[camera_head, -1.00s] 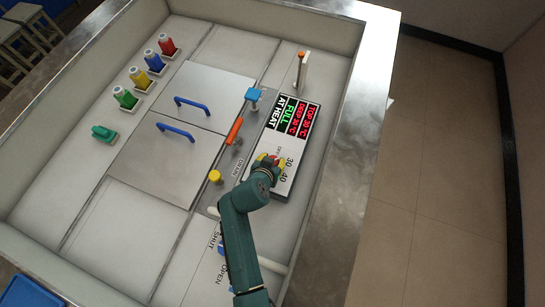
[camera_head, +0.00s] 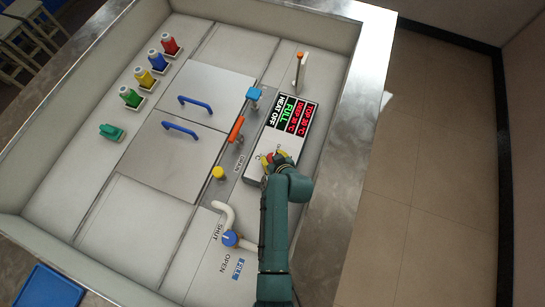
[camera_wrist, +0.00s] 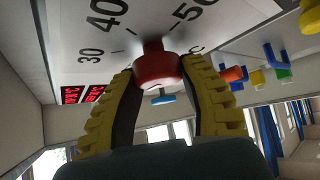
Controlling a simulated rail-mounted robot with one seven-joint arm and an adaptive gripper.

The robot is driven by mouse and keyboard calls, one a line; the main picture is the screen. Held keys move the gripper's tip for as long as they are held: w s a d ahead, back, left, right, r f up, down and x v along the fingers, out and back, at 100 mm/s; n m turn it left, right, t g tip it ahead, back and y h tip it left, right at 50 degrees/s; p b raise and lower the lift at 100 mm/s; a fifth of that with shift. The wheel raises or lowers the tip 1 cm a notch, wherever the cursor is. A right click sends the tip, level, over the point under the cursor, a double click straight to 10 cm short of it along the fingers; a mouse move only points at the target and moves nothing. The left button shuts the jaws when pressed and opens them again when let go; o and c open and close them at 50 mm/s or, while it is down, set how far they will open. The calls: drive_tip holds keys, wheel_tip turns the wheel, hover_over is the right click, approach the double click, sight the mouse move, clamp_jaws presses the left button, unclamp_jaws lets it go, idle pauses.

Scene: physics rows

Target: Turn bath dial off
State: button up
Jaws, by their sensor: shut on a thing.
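The bath dial (camera_wrist: 157,71) is a red knob on the white control panel (camera_head: 260,170), with 30, 40 and 50 marked around it in the wrist view. My gripper (camera_head: 273,160) is at the panel. In the wrist view its two yellow ribbed fingers (camera_wrist: 159,76) are closed on either side of the red dial. In the head view my arm and fingers mostly hide the dial. The display (camera_head: 294,119) above it shows red temperature lines, a green FULL and a white HEAT OFF.
A blue valve knob (camera_head: 229,239) with a pale pipe stands between SHUT and OPEN labels. A yellow knob (camera_head: 218,173), an orange handle (camera_head: 236,130) and a blue tap (camera_head: 254,94) line the panel's left side. Two lids with blue handles (camera_head: 181,130) lie further left.

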drive_tip(key=shift+s+f, duration=0.15)
drive_tip(key=shift+f, duration=0.1)
drive_tip(key=o, duration=1.1)
drive_tip(key=shift+o, duration=0.6)
drive_tip(key=shift+r, duration=0.2)
drive_tip(key=v, duration=1.1)
drive_tip(key=shift+s+d+r, duration=0.2)
drive_tip(key=shift+d+r, duration=0.05)
drive_tip(key=shift+r, duration=0.05)
